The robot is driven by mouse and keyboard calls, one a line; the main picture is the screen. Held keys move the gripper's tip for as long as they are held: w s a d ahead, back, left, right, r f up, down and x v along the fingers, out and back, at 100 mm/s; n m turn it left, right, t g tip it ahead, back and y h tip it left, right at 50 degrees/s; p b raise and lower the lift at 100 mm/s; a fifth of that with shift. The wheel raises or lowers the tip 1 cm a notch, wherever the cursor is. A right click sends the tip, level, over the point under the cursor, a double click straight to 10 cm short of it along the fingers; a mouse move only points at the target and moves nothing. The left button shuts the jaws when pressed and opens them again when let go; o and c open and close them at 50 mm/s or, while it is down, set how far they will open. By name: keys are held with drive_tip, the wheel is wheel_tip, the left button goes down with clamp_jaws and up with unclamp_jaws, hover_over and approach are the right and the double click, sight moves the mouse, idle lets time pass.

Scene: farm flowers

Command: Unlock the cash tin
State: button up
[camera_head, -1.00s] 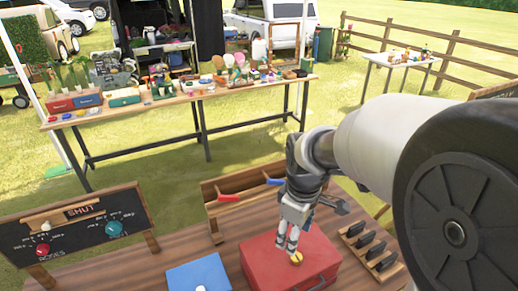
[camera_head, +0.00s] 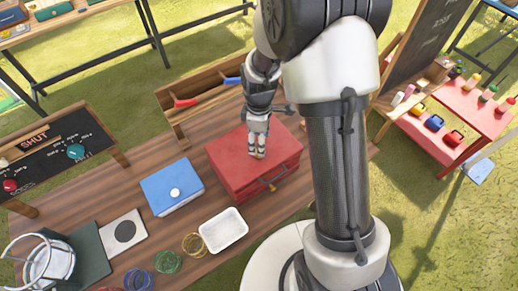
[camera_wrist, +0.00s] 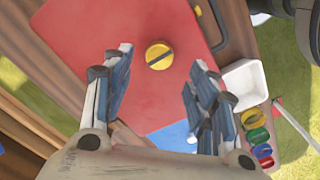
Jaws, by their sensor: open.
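The cash tin appears to be the red box (camera_head: 235,175) on the wooden table, with its lid down and a handle (camera_head: 275,182) on its front. In the wrist view its red lid (camera_wrist: 85,30) carries a round yellow knob (camera_wrist: 158,55) with a dark slanted slot. My gripper (camera_head: 257,152) points down over the lid. In the wrist view my gripper (camera_wrist: 160,66) is open, with one finger on each side of the knob and gaps between. I cannot tell how high the fingertips are above the lid. In the head view the fingers largely hide the knob.
A white tray (camera_head: 223,231) and coloured rings (camera_head: 168,262) lie in front. A wooden rack (camera_head: 200,112) with red and blue handles stands behind. My arm hides the table's right side.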

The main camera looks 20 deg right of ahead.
wheel_tip(320, 180, down, 5)
drive_tip(key=shift+f+b, duration=0.15)
drive_tip(key=shift+b, duration=0.2)
drive_tip(key=shift+c, duration=0.5)
drive_tip(key=c, duration=1)
